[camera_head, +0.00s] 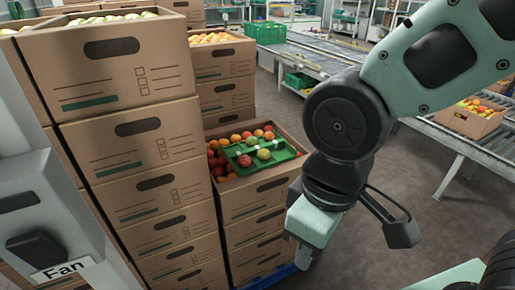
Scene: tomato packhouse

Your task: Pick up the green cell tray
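The green cell tray (242,168) lies on top of loose red and orange tomatoes in an open cardboard box, the top one of a short stack left of centre. It has several tomatoes in or on it and looks slightly tilted. My gripper (303,257) hangs to the right of and nearer than the tray, apart from it, beside the box stack. No held thing shows.
The open cardboard box (252,200) has walls around the tomatoes. Taller box stacks (125,65) stand close on the left and behind. A grey panel marked "Fan" (60,268) is at lower left. A conveyor (465,150) runs at right. Bare floor (440,215) lies between.

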